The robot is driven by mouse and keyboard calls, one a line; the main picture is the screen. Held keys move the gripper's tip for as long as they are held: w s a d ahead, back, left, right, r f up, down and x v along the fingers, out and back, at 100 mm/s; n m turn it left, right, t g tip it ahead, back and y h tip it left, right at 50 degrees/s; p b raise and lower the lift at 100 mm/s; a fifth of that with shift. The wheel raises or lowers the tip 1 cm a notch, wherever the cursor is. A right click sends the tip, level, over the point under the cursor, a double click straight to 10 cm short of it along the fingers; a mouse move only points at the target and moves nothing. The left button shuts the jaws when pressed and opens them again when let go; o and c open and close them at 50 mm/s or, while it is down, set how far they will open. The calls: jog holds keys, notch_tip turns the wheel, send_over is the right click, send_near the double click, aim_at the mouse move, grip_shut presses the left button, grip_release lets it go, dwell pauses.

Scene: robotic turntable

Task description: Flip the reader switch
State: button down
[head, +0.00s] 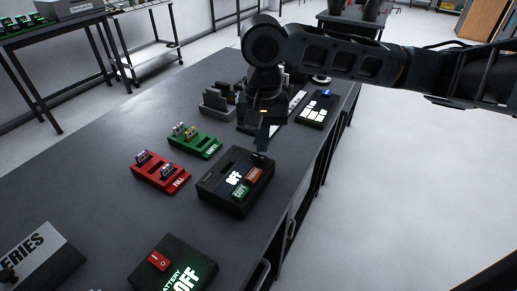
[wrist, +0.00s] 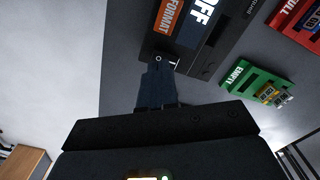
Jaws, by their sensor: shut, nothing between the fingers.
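The reader (head: 222,199) is a black box on the dark table, with a screen reading OFF, an orange FORMAT button (head: 254,176) and a green button (head: 240,192). It also shows upside down at the top of the wrist view (wrist: 228,42). A small bright metal piece, apparently its toggle switch (wrist: 173,63), stands at the reader's near edge in the wrist view. My gripper (head: 262,145) is shut and empty, pointing down at the reader's far end. In the wrist view its fingertips (wrist: 160,60) are right beside the metal piece; I cannot tell if they touch.
A red FULL rack (head: 174,182) and a green EMPTY rack (head: 207,151), both with small cards, lie left of the reader. A battery box (head: 199,262) with a red switch stands in front. A black keypad-like box (head: 316,112) lies behind right.

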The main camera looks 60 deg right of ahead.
aim_at(262, 158)
jog(key=shift+r+p, duration=2.05)
jog(key=shift+r, duration=0.3)
